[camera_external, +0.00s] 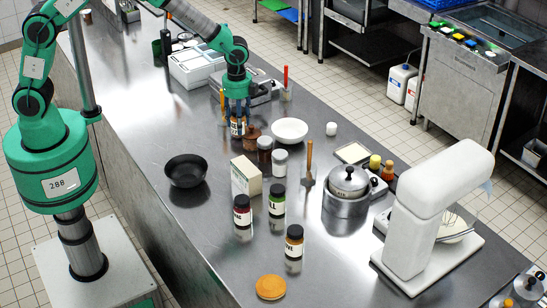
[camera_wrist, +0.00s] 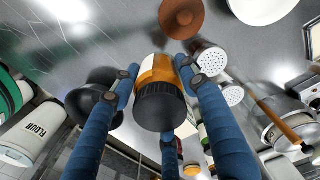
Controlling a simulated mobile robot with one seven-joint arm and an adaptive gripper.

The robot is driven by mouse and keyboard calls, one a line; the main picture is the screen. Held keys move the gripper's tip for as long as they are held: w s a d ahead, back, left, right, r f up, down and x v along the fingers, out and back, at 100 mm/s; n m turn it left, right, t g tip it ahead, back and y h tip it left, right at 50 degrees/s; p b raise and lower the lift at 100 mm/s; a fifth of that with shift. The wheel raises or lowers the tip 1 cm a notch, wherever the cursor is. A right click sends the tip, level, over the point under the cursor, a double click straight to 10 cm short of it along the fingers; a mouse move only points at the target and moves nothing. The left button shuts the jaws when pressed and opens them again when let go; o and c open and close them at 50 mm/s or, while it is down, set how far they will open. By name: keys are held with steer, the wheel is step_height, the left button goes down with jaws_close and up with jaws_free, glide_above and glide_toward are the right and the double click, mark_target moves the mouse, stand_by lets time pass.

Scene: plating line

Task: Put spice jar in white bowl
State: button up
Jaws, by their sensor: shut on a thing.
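My gripper (camera_external: 237,122) has blue fingers and is shut on a spice jar (camera_external: 237,127) with an amber body and white label. In the wrist view the jar (camera_wrist: 160,105) shows its black cap between the fingers of my gripper (camera_wrist: 160,85). The white bowl (camera_external: 289,130) stands on the steel counter just right of my gripper. It looks empty. Part of the bowl (camera_wrist: 258,9) also shows at the top right of the wrist view. I cannot tell whether the jar's underside touches the counter.
A brown round object (camera_external: 252,133) and two shakers, one dark (camera_external: 264,148) and one pale (camera_external: 280,163), stand close by. A black bowl (camera_external: 186,171), a carton (camera_external: 246,176) and several labelled jars are nearer. A white scale (camera_external: 195,68) is behind.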

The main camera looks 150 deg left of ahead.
steer(key=w+a+r+m+p, duration=0.1)
steer(key=a+m+p, duration=0.15)
steer(key=a, duration=0.95)
steer(key=m+p, duration=0.1)
steer(key=p, duration=0.4)
glide_above(290, 128)
steer(key=w+d, duration=0.3)
steer(key=w, duration=0.1)
steer(key=shift+f, duration=0.75)
steer(key=shift+b, duration=0.3)
steer(key=shift+f, duration=0.15)
steer(key=shift+f+p, duration=0.4)
steer(key=shift+f, duration=2.35)
steer(key=shift+f, duration=0.1)
steer(key=shift+f+p, duration=0.3)
steer(key=shift+f, duration=1.75)
steer(key=shift+f, duration=0.1)
